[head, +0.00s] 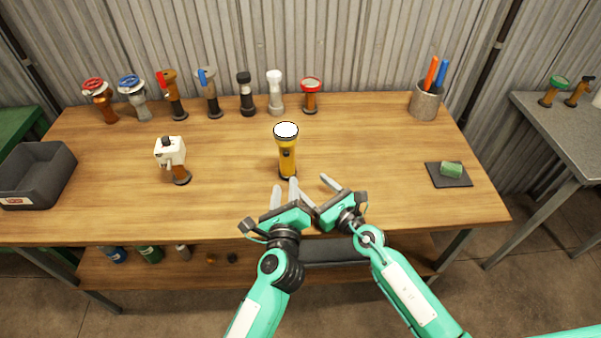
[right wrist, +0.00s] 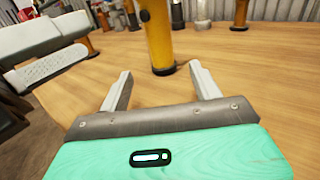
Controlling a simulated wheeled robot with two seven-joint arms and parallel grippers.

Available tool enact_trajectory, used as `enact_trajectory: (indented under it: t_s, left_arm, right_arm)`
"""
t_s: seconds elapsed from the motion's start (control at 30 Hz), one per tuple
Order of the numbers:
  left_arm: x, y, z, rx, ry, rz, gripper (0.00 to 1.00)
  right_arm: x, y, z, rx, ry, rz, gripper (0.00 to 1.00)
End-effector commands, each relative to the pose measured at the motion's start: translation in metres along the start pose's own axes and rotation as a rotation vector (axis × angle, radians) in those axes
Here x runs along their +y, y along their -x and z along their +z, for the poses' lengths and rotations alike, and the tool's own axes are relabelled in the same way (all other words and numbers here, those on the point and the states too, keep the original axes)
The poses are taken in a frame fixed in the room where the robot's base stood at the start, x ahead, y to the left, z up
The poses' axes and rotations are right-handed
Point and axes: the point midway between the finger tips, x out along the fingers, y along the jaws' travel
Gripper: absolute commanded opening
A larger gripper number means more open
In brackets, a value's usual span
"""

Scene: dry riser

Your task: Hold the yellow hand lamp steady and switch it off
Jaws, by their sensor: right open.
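The yellow hand lamp (head: 287,160) stands upright on the wooden bench, its round lens (head: 286,130) facing up and bright white. In the right wrist view the lamp (right wrist: 158,38) stands just beyond my right fingertips, with a small dark knob (right wrist: 145,15) on its side; its top is cut off. My left gripper (head: 284,190) is in front of the lamp, fingers apart and empty; its pale fingers also show at the left of the right wrist view (right wrist: 45,52). My right gripper (head: 317,187) is open and empty, in front and to the right of the lamp.
A white-headed fitting (head: 171,158) stands left of the lamp. Several valves and torches line the back, including a red-topped one (head: 311,94). A pen cup (head: 425,102), a dark pad (head: 448,180) with a green block, and a grey bin (head: 38,178) stand aside. Bench around the lamp is clear.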

Motion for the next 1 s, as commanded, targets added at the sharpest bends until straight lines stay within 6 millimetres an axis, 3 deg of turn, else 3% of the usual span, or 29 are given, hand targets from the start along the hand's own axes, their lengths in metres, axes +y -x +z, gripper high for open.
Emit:
enact_trajectory:
  t_s: [0.5,0.7,1.0]
  left_arm:
    - [0.000,0.000,0.000,0.000,0.000,0.000,0.36]
    - [0.000,0.000,0.000,0.000,0.000,0.000,0.36]
    - [0.000,0.000,0.000,0.000,0.000,0.000,0.36]
  right_arm:
    - [-0.001,-0.097,0.001,0.000,0.000,-0.001,0.65]
    - [-0.001,-0.115,0.001,0.000,0.000,-0.001,0.65]
    - [-0.001,-0.121,0.000,0.001,-0.001,-0.002,0.65]
